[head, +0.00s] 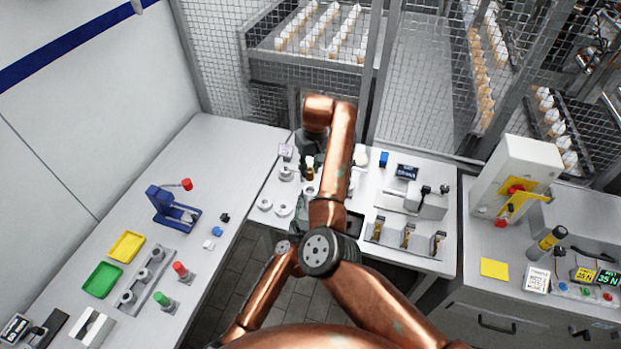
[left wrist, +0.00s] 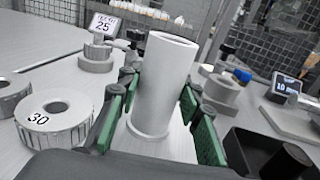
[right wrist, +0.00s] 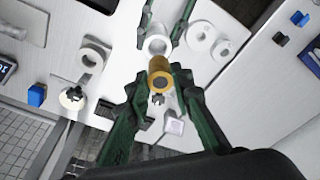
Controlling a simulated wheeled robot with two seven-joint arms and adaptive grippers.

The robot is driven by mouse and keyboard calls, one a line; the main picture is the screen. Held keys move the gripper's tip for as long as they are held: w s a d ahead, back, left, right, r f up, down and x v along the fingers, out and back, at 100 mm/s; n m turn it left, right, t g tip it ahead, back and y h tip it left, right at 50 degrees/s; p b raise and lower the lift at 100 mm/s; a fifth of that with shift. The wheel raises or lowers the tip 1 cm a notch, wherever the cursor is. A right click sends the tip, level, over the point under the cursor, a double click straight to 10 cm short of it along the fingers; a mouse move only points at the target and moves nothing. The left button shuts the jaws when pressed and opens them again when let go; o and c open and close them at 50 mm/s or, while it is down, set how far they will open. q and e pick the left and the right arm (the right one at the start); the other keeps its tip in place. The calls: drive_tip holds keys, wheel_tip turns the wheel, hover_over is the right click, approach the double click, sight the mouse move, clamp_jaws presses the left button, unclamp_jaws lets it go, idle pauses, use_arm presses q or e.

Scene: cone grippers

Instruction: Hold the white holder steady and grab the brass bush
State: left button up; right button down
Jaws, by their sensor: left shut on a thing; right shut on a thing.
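The white holder (left wrist: 163,85) is an upright, slightly tilted-looking cylinder with a flanged foot in the left wrist view. My left gripper (left wrist: 160,92) has its green fingers on both sides of it and is shut on it. In the right wrist view, the holder's round open end (right wrist: 157,45) shows just beyond the brass bush (right wrist: 160,76). My right gripper (right wrist: 161,84) is shut on the bush, one green finger on each side. The bush looks nearer to the camera than the holder; the exact gap is unclear. In the head view my arm largely covers both grippers.
A ring marked 30 (left wrist: 52,118) and stacked grey discs (left wrist: 97,55) stand left of the holder. A black tray (left wrist: 255,150) is at right. White rings (right wrist: 200,37) lie near the holder. A blue press (head: 172,205) stands on the left bench; the aisle between benches is bare floor.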

drive_tip(key=shift+r, duration=0.9)
use_arm(q)
drive_tip(key=o, duration=1.2)
drive_tip(key=shift+o, duration=0.2)
drive_tip(key=s, duration=0.4)
drive_tip(key=s+a, duration=0.1)
drive_tip(key=s, duration=0.3)
drive_tip(key=s+a, duration=0.1)
drive_tip(key=s, duration=0.3)
